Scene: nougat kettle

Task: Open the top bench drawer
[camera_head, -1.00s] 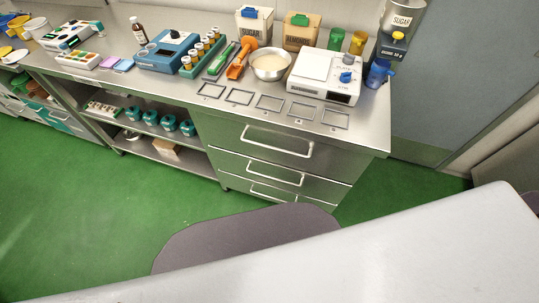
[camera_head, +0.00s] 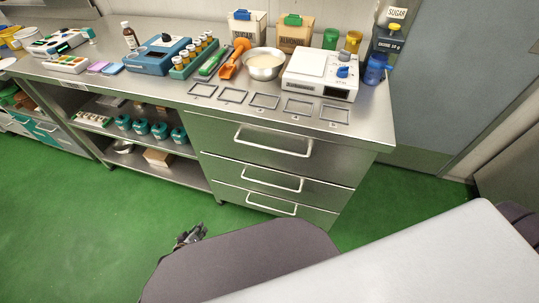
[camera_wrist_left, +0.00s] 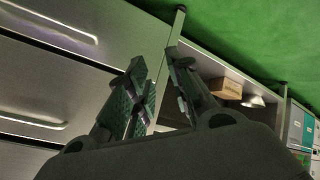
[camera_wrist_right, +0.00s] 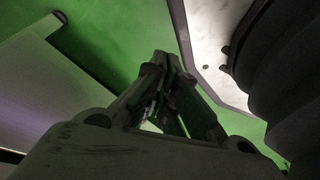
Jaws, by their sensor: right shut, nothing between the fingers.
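The top bench drawer (camera_head: 215,132) is shut in the bench's right half, with a pale bar handle (camera_head: 273,141) across its front. My left gripper (camera_head: 188,236) is low over the green floor, in front of the bench and apart from the handle. In the left wrist view its two fingers (camera_wrist_left: 160,90) stand apart with nothing between them. That view also shows drawer fronts with two bar handles; I cannot tell which drawers they are. My right gripper (camera_wrist_right: 162,65) is shut and empty in the right wrist view, over green floor; it is not visible in the head view.
Two more shut drawers with handles (camera_head: 272,180) and (camera_head: 271,204) lie below. Open shelves with teal containers (camera_head: 160,131) are to the left. A white scale (camera_head: 320,75), a bowl (camera_head: 264,66) and bins crowd the bench top. The floor before the bench is clear.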

